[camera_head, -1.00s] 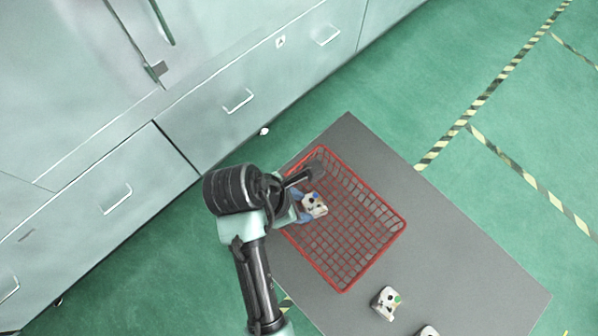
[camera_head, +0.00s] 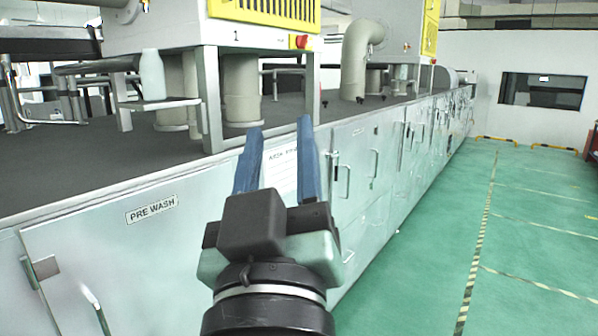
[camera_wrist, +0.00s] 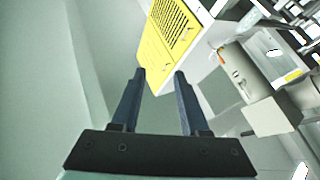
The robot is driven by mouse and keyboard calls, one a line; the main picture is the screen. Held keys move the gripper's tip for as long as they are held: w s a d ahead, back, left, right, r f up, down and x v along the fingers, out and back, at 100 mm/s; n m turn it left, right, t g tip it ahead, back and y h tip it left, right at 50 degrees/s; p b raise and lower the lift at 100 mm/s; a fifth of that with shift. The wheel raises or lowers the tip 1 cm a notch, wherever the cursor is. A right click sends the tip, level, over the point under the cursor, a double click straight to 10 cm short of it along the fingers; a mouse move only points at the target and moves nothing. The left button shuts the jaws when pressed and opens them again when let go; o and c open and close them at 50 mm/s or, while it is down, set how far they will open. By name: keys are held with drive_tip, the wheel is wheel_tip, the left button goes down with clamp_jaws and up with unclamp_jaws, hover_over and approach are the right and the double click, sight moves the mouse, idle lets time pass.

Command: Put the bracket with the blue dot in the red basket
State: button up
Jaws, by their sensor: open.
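My gripper (camera_head: 279,145) is raised in front of the machine line, with its two blue fingers pointing up and apart. In the wrist view my gripper (camera_wrist: 158,73) is open, with nothing between the fingers. The bracket with the blue dot and the red basket are in neither view now.
A long grey cabinet line (camera_head: 385,150) with door handles and a "PRE WASH" label (camera_head: 151,209) runs along the left. A yellow machine panel (camera_head: 265,12) stands above it. The green floor (camera_head: 440,240) at the right, with striped tape lines, is clear.

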drive_tip(key=s+d+r+m+t, duration=0.1)
drive_tip(key=s+r+m+t, duration=0.2)
drive_tip(key=s+r, duration=0.3)
wheel_tip(320, 180, up, 3)
drive_tip(key=shift+s+d+t, duration=0.35)
drive_tip(key=shift+s+t, duration=0.05)
drive_tip(key=shift+t, duration=0.1)
